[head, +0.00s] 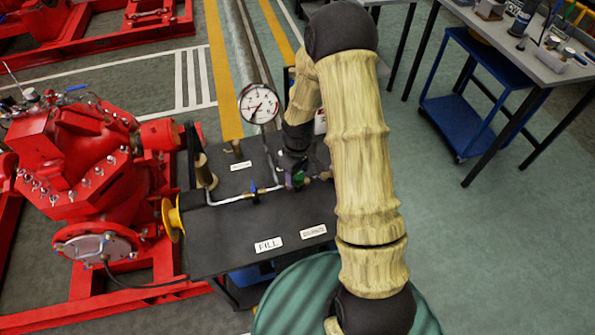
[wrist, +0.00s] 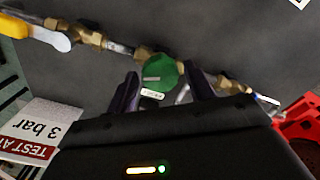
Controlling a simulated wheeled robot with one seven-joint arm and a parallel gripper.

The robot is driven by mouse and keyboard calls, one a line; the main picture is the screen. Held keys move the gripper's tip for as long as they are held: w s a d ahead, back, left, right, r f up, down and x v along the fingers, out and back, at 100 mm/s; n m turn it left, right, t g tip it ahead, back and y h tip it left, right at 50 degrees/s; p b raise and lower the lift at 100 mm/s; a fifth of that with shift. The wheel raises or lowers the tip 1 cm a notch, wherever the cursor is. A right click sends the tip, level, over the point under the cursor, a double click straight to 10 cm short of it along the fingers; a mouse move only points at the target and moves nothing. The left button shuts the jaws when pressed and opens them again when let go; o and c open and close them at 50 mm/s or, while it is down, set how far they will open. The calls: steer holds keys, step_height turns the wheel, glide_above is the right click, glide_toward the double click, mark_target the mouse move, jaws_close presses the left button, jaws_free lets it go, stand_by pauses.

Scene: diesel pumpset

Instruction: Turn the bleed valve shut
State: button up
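A round green knob (wrist: 160,72) with a small unreadable label sits on the brass pipe fitting in the wrist view; I take it to be the bleed valve. The green knob also shows small in the head view (head: 298,179), under the end of my arm. My gripper (wrist: 161,79) is at the knob, with one dark finger on each side. A gap shows between the right finger and the knob; the left finger is very close, and contact cannot be told. The fingers look open around the knob.
A yellow-handled valve (wrist: 30,28) and a blue-handled valve (wrist: 265,98) sit on the same pipe line. A red pump (head: 75,165) is at left. A "3 bar" card (wrist: 35,133) is nearby.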

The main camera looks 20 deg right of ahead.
steer(key=c, duration=0.7)
steer(key=shift+m, duration=0.5)
steer(key=m, duration=0.9)
steer(key=shift+m, duration=0.4)
steer(key=m+p, duration=0.1)
steer(key=m, duration=0.4)
steer(key=shift+a+r, duration=0.1)
steer(key=m+p, duration=0.2)
steer(key=m, duration=0.4)
steer(key=shift+w+m, duration=0.1)
steer(key=shift+m, duration=0.2)
